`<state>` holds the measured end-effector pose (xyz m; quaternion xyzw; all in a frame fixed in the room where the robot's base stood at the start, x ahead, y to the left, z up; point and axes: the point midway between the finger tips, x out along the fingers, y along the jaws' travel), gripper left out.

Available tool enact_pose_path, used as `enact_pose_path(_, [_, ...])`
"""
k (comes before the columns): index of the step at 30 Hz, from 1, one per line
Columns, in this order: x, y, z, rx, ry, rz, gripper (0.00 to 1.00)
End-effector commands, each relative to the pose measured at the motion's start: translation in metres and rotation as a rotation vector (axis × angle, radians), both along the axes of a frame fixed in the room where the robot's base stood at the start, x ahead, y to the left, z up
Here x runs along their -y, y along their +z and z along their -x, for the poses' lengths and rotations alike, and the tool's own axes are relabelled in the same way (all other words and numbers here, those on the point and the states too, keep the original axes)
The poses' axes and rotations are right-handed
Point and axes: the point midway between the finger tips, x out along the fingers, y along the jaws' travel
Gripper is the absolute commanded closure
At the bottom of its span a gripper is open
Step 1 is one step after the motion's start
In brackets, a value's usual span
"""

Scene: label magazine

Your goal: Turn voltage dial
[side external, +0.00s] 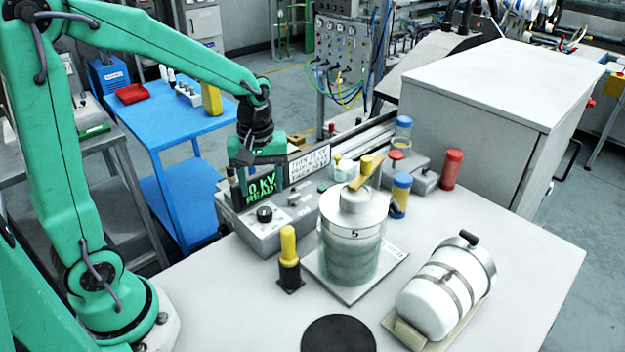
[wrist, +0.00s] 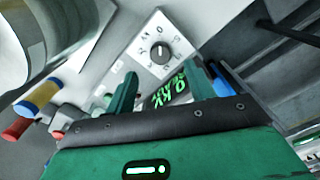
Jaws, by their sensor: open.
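The voltage dial (side external: 264,214) is a round black knob on the grey control box (side external: 257,237). In the wrist view the dial (wrist: 160,53) sits on a white plate with markings around it, and its pointer line is visible. My gripper (side external: 258,183) is open and points down in front of the green-lit display (side external: 262,189), which reads "0 KV READY". In the wrist view the fingers of my gripper (wrist: 165,88) are spread with nothing between them but the display behind. The dial lies beyond the fingertips and is apart from them.
A large lidded cylinder (side external: 352,243) stands just right of the control box. A yellow-topped black post (side external: 289,258) stands in front of the box. A white horizontal cylinder (side external: 444,291) lies on a cradle at right. Red and blue-yellow capped containers stand behind.

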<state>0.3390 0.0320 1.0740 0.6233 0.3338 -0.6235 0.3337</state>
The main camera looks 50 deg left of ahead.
Motion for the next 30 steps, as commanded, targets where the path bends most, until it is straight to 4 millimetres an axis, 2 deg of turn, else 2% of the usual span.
enact_pose_path(15, [0.0, -0.058, 0.001, -0.002, -0.001, 0.0, 0.46])
enact_pose_path(21, [0.0, -0.066, 0.001, 0.0, -0.001, 0.0, 0.46])
enact_pose_path(29, [0.0, -0.067, 0.001, 0.0, -0.001, 0.0, 0.46])
enact_pose_path(30, [0.0, -0.067, 0.001, 0.0, -0.001, 0.0, 0.54])
